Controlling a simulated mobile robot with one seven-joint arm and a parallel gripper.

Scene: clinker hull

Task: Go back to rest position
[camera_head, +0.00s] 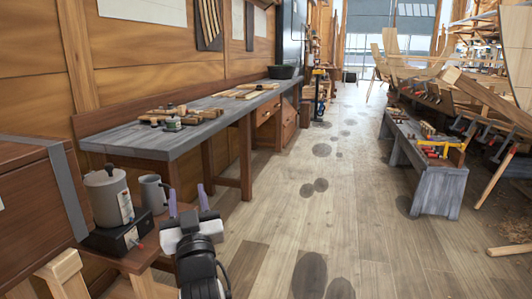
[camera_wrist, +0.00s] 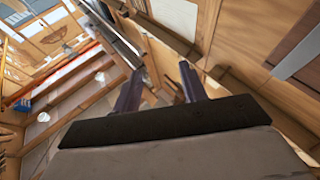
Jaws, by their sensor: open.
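My gripper (camera_head: 188,202) shows at the lower left of the head view, in front of a small wooden stand. Its two purple-grey fingers point up and stand apart with nothing between them. In the wrist view my gripper (camera_wrist: 159,90) is also open and empty, with wooden walls and shelving beyond it. A grey mug (camera_head: 153,193) stands just left of the fingers in the head view; I cannot tell the exact gap. No object is held.
A grey pot (camera_head: 108,196) sits on a black heater box (camera_head: 115,238) beside the mug. A long workbench (camera_head: 165,138) with wooden tools runs along the left wall. A low grey bench (camera_head: 438,185) stands at right, by the hull. The plank floor (camera_head: 300,215) between is open.

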